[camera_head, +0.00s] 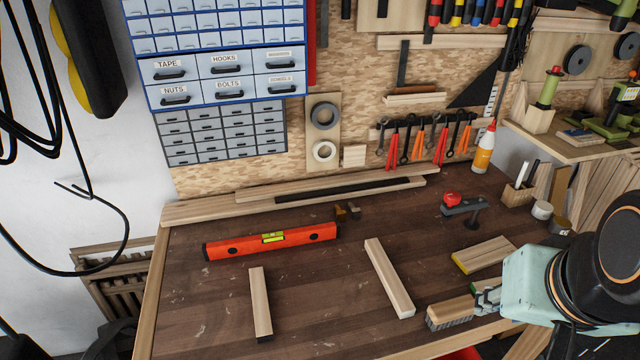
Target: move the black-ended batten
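The black-ended batten (260,300) is a short pale wooden strip lying on the left half of the dark workbench (320,300). Its black end faces the front edge. A longer batten with a white end (387,276) lies to its right. A shorter, wider piece with a yellow end (485,254) lies farther right. My gripper (486,299) is at the lower right, far from the black-ended batten, beside a wooden brush (450,312). Its fingers are small and partly hidden, so I cannot tell whether they are open or touch the brush.
An orange spirit level (271,241) lies behind the black-ended batten. A small brass-coloured piece (347,211), a clamp with a red part (463,205) and long strips (300,194) lie farther back. Bench between the two battens is clear.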

